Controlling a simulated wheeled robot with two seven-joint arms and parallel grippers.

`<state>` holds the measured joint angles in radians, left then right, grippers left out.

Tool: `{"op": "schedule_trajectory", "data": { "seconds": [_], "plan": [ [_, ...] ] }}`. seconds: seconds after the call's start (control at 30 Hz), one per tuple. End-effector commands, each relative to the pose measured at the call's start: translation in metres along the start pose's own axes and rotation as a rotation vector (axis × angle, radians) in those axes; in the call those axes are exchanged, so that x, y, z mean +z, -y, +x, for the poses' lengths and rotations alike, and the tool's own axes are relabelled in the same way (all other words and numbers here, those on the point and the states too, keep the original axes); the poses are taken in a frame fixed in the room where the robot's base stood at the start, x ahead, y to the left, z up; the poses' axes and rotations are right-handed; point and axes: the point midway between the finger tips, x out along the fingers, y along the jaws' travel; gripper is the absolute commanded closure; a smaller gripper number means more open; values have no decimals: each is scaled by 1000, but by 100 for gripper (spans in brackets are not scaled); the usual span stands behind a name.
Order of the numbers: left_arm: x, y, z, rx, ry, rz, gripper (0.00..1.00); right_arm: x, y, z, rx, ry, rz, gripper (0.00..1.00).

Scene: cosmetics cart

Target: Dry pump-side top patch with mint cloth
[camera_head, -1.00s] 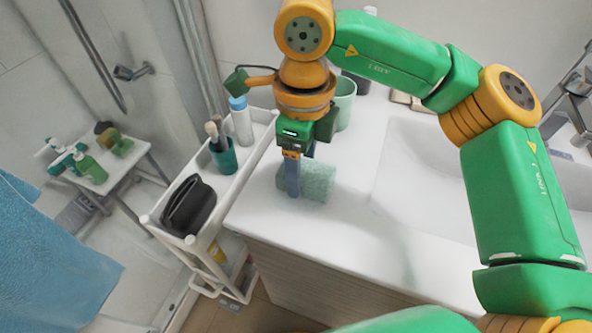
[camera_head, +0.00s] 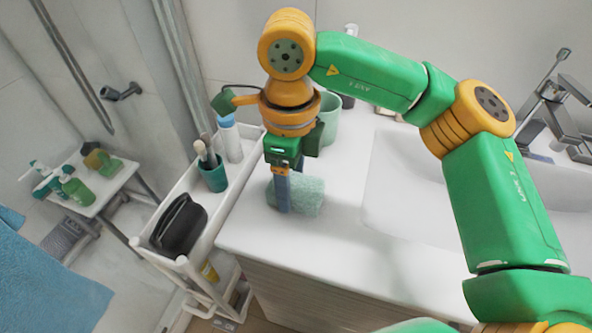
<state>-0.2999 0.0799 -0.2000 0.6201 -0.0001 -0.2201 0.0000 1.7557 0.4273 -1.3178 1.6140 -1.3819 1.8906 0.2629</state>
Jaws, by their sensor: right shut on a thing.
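The mint cloth (camera_head: 308,197) is a rolled, fuzzy bundle on the white counter, near its left edge. My right gripper (camera_head: 283,205) points down at the cloth's left part and is shut on it; the near finger covers part of the cloth. The cart (camera_head: 222,205) stands left of the counter, with a white top tier. Its top holds a black pouch (camera_head: 180,226), a teal cup with brushes (camera_head: 213,176) and a white bottle with a blue cap (camera_head: 230,140). I cannot make out a wet patch on it. My left gripper is not in view.
A white sink basin (camera_head: 410,200) lies right of the cloth, with a faucet (camera_head: 565,110) beyond. A mint cup (camera_head: 328,118) stands behind my right gripper. A stool (camera_head: 120,178) with several green bottles and a blue towel (camera_head: 50,285) are at left. The front counter is clear.

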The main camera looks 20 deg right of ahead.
Motion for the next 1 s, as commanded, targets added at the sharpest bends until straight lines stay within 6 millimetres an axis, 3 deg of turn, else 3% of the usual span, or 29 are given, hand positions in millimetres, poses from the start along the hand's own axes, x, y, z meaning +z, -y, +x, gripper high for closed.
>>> {"op": "schedule_trajectory", "data": {
  "seconds": [0.4,0.57,1.0],
  "plan": [
    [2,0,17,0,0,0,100,0,-40,4,0,1,-3,76],
    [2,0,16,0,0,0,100,0,-45,1,2,0,-1,76],
    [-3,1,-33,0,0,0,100,0,-44,-58,1,0,0,76]
  ]
}}
